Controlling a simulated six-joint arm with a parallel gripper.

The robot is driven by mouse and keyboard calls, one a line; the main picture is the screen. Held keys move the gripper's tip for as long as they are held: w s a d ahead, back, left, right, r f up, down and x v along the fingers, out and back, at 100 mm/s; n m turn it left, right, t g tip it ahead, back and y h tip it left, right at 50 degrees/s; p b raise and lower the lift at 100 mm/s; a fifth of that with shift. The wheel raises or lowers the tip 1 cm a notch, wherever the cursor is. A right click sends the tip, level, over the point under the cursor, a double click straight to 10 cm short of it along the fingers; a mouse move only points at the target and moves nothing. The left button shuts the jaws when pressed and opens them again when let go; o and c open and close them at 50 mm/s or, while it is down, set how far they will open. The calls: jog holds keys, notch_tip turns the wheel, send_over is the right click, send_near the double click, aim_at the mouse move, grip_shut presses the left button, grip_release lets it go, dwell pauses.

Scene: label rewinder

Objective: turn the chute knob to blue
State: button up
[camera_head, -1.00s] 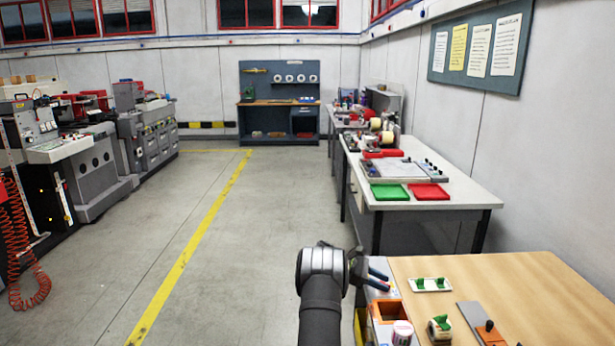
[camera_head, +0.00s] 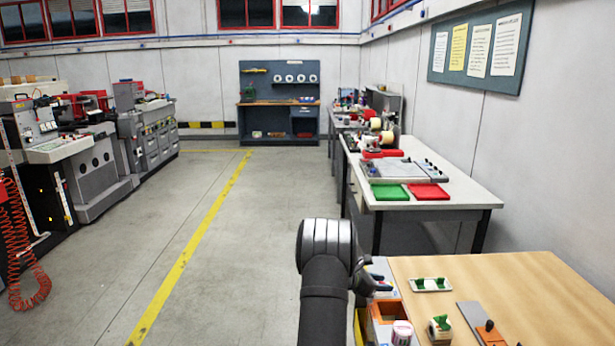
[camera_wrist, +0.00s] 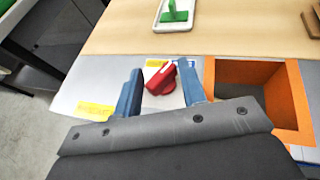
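In the wrist view, the red chute knob (camera_wrist: 160,80) sits on a pale grey panel (camera_wrist: 75,88). A blue label (camera_wrist: 186,63) lies at its upper right, and yellow labels lie just above it and at the lower left (camera_wrist: 95,111). My gripper (camera_wrist: 159,68) is open, with one blue finger to the left of the knob and one to the right. The knob shows between the fingers; I cannot tell whether they touch it. In the head view, my gripper (camera_head: 374,278) is over the panel at the table's left edge, and the knob is hidden.
An orange-rimmed opening (camera_wrist: 289,92) is close on the right of the fingers in the wrist view. A white tray with a green part (camera_wrist: 175,12) lies beyond on the wooden table (camera_wrist: 240,28). A pink-and-white roll (camera_head: 402,331) stands near the orange box (camera_head: 376,329).

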dwell(0.3)
jog(key=o, duration=0.5)
jog(key=shift+o, duration=0.3)
jog(key=shift+s+d+r+m, duration=0.2)
jog(key=shift+d+r+m, duration=0.1)
jog(key=shift+r+m, duration=0.1)
jog(key=s+r+m+y, duration=0.1)
jog(key=m, duration=0.1)
jog(key=s+d+r+m+g, duration=0.1)
jog(key=m, duration=0.2)
jog(key=s+r+m+g+y, duration=0.1)
jog(key=m, duration=0.1)
jog(key=shift+d+r+m+y, duration=0.25)
jog(key=shift+d+m+y, duration=0.05)
jog(key=shift+m, duration=0.1)
jog(key=s+a+r+m+t+y, duration=0.1)
jog(key=a+r+m+y, duration=0.1)
jog(key=r+m+y, duration=0.5)
jog(key=s+a+r+m+t+y, duration=0.15)
jog(key=r+m, duration=0.45)
jog(key=m, duration=0.6)
jog(key=shift+g, duration=0.35)
jog(key=x, duration=1.7)
jog(key=shift+a+f, duration=0.15)
jog(key=shift+f, duration=0.25)
jog(key=shift+c, duration=0.4)
